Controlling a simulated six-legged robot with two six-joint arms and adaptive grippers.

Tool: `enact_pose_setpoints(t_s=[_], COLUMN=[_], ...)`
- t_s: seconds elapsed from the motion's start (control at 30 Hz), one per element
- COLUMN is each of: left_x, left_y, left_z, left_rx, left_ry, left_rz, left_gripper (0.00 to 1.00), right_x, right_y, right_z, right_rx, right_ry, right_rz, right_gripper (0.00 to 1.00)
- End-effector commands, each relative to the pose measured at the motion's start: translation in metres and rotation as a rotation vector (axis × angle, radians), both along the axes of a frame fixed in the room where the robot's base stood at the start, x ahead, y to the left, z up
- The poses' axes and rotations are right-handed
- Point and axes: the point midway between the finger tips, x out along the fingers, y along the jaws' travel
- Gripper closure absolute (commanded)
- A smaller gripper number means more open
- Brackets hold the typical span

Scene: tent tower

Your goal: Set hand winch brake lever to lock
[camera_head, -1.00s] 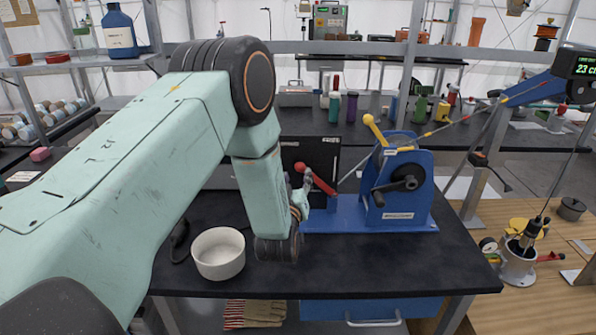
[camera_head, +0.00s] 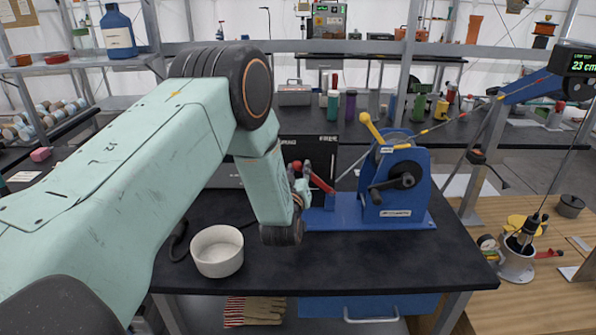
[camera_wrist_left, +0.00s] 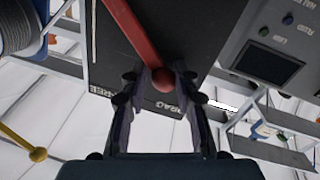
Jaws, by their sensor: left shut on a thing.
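The blue hand winch (camera_head: 402,180) stands on the dark bench, with a black crank on its front. A red lever (camera_head: 321,183) with a red ball end slants up and left from the winch's left side. A yellow lever (camera_head: 372,129) with a ball end slants up and left from its top. My left gripper (camera_head: 301,181) is at the red lever's ball end, partly hidden by my arm. In the left wrist view the red ball (camera_wrist_left: 162,79) sits between the fingertips, and the gripper is shut on it. My right gripper is not in view.
A white bowl (camera_head: 217,251) stands on the bench left of the winch, close to my left wrist. A dark panel (camera_head: 309,155) stands behind the lever. A cable runs from the winch to a blue arm with a display (camera_head: 581,65). The bench's front right is clear.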

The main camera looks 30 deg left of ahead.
Motion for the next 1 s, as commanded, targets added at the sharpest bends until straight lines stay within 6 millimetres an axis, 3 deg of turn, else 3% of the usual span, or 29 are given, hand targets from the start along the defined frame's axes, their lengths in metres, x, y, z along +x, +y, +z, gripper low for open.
enact_pose_setpoints(t_s=[0.2,0.67,1.0], left_x=[-0.001,-0.002,-0.009], left_y=[0.002,0.003,0.014], left_z=[0.0,-0.002,-0.023], left_rx=[0.0,-0.006,-0.141], left_ry=[-0.001,-0.002,-0.083], left_rz=[0.007,0.008,0.012], left_gripper=[1.0,1.0,1.0], right_x=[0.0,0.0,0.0], right_y=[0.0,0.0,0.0], right_z=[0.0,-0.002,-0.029], right_rx=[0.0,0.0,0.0], right_ry=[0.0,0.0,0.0], right_rz=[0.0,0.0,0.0], right_gripper=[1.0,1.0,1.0])
